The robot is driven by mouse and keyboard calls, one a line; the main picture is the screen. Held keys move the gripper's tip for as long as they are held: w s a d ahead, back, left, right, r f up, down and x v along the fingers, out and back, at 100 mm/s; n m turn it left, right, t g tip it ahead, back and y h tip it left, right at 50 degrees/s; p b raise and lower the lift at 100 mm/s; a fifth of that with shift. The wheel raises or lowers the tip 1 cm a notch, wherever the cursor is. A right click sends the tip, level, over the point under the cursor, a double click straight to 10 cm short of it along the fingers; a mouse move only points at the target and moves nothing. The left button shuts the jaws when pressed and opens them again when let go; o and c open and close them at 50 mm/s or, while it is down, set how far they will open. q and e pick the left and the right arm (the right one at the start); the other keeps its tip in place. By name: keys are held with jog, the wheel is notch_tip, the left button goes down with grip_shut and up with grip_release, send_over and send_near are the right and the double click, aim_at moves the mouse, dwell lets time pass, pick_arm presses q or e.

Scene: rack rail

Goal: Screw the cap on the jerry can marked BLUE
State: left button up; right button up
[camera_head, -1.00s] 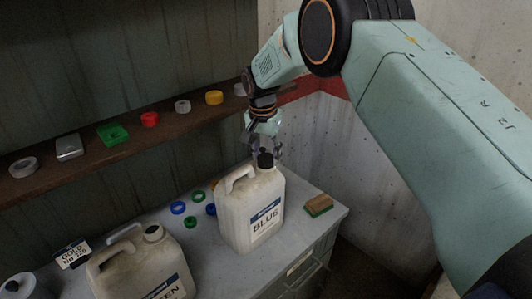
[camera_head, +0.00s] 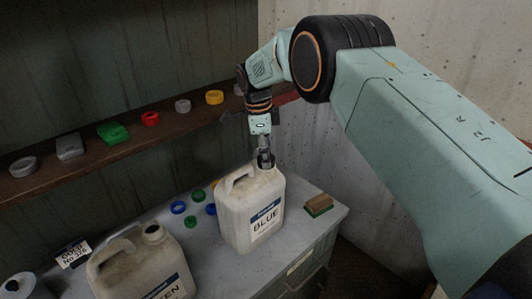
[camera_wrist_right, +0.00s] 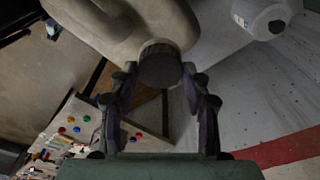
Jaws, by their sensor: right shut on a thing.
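The off-white jerry can marked BLUE (camera_head: 262,232) stands upright on the grey bench, handle to the left of its neck. My right gripper (camera_head: 266,162) points down at its mouth, its fingers around the dark cap. In the right wrist view the dark round cap (camera_wrist_right: 160,66) sits at the can's neck between the fingertips of my right gripper (camera_wrist_right: 160,84), which is shut on it. The pale can body and handle (camera_wrist_right: 115,25) fill the top there. I cannot tell how far the cap is threaded. My left gripper is not in view.
A second can, its label ending in EEN (camera_head: 150,268), stands at front left by a GOLD sign (camera_head: 74,254). Blue (camera_head: 178,207) and green (camera_head: 198,195) rings lie behind the BLUE can, a brush (camera_head: 319,205) to its right. A shelf (camera_head: 95,155) with small items runs along the back wall.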

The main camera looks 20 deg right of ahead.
jog(key=m, duration=0.4)
jog(key=shift+s+f+m, duration=0.1)
jog(key=shift+f+m, duration=0.1)
jog(key=shift+m, duration=0.1)
jog(key=shift+m+g+y, duration=0.3)
jog(key=shift+m, duration=1.4)
jog(key=o, duration=1.4)
jog(key=shift+r, duration=0.1)
jog(key=shift+r, duration=4.05)
jog(key=shift+f, duration=0.1)
